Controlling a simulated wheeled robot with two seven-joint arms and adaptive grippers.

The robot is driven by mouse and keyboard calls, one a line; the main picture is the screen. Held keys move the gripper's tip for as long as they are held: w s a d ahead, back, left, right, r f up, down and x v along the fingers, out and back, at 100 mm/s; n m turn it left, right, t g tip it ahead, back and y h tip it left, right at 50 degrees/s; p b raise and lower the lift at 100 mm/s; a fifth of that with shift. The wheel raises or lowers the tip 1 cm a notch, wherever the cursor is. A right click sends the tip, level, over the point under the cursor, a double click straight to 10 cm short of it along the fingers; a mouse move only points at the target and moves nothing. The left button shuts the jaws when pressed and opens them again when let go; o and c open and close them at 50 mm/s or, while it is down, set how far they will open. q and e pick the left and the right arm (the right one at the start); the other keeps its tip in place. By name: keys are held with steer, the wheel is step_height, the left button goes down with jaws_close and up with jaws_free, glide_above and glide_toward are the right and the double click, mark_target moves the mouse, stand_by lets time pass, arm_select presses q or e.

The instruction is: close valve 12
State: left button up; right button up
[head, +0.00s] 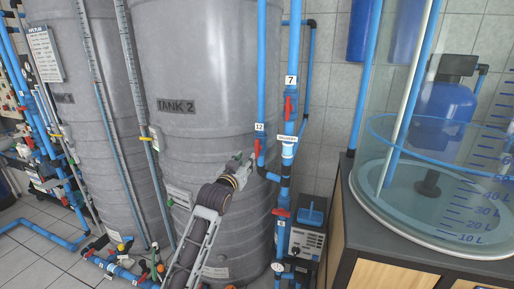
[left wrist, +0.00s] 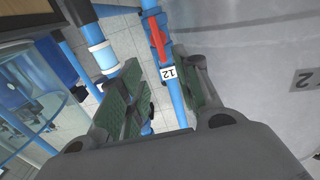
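Valve 12 has a red handle (head: 257,148) on a vertical blue pipe, just under a white label "12" (head: 259,127) in the head view. The handle lies roughly along the pipe. In the left wrist view the red handle (left wrist: 157,36) and the label "12" (left wrist: 168,73) show ahead, between and beyond the fingers. My left gripper (head: 241,163) is to the left of the valve, in front of the tank. In the left wrist view the left gripper (left wrist: 163,92) is open, with its two green-padded fingers apart and nothing between them touching. My right gripper is not in view.
The grey tank 2 (head: 200,60) stands close behind my left arm. Valve 7 (head: 289,107) is on a parallel blue pipe just to the right. A pump box (head: 295,240) sits below. A clear cylindrical tank (head: 440,190) stands on a counter at right.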

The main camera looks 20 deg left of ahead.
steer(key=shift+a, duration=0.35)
arm_select(q)
steer(key=shift+w, duration=0.1)
glide_toward(256, 147)
steer(key=shift+w, duration=1.4)
steer(key=shift+w+d+p, duration=0.1)
steer(key=shift+w+p, duration=0.5)
steer(key=shift+w, duration=1.75)
steer(key=shift+w+p, duration=0.3)
steer(key=shift+w, duration=1.6)
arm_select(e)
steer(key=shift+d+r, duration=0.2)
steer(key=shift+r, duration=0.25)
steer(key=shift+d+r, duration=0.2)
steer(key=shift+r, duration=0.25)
